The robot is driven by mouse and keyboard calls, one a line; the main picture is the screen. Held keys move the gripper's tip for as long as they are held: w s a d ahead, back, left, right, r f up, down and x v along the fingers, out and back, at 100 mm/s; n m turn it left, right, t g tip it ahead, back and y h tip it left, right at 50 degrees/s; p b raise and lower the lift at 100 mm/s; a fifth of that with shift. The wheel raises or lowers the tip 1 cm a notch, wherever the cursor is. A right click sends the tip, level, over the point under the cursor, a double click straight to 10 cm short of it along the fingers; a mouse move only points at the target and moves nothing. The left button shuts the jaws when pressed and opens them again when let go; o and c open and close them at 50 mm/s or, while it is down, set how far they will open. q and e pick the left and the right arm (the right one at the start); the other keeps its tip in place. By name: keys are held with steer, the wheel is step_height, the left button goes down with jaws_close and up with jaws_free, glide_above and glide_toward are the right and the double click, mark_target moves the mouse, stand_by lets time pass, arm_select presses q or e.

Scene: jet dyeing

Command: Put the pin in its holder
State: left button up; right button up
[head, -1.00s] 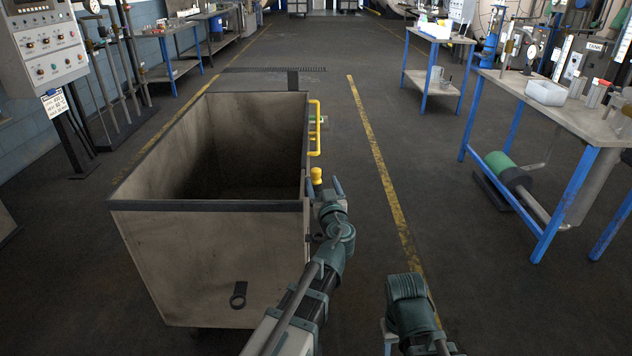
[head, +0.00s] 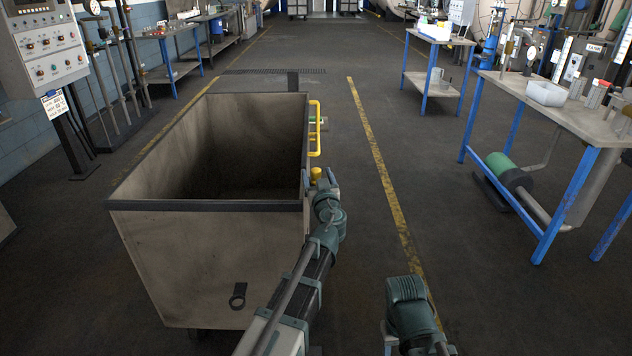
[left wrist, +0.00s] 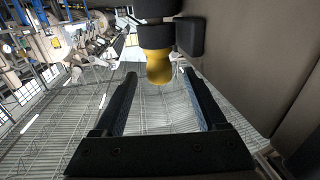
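A yellow knob-shaped piece (head: 315,173), likely the pin, stands at the right side of the grey cart, below its yellow handle. In the left wrist view the yellow piece (left wrist: 159,67) juts from a black collar (left wrist: 156,36) beside the cart wall. My left gripper (head: 325,182) is beside the cart's right wall, close to the yellow piece. Its two fingers are apart with nothing between their pads; the yellow piece lies near the fingertips. A dark ring fitting (head: 238,295) is on the cart's front wall; I cannot tell if it is the holder. My right gripper is out of view.
The open-topped cart (head: 200,260) stands on the left. Its yellow handle (head: 317,130) rises beside the left gripper. A blue-legged bench (head: 577,118) is on the right.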

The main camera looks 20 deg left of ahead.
arm_select(q)
jaws_close()
steer(key=shift+r, duration=0.15)
step_height(320, 180, up, 10)
steer(key=p, duration=1)
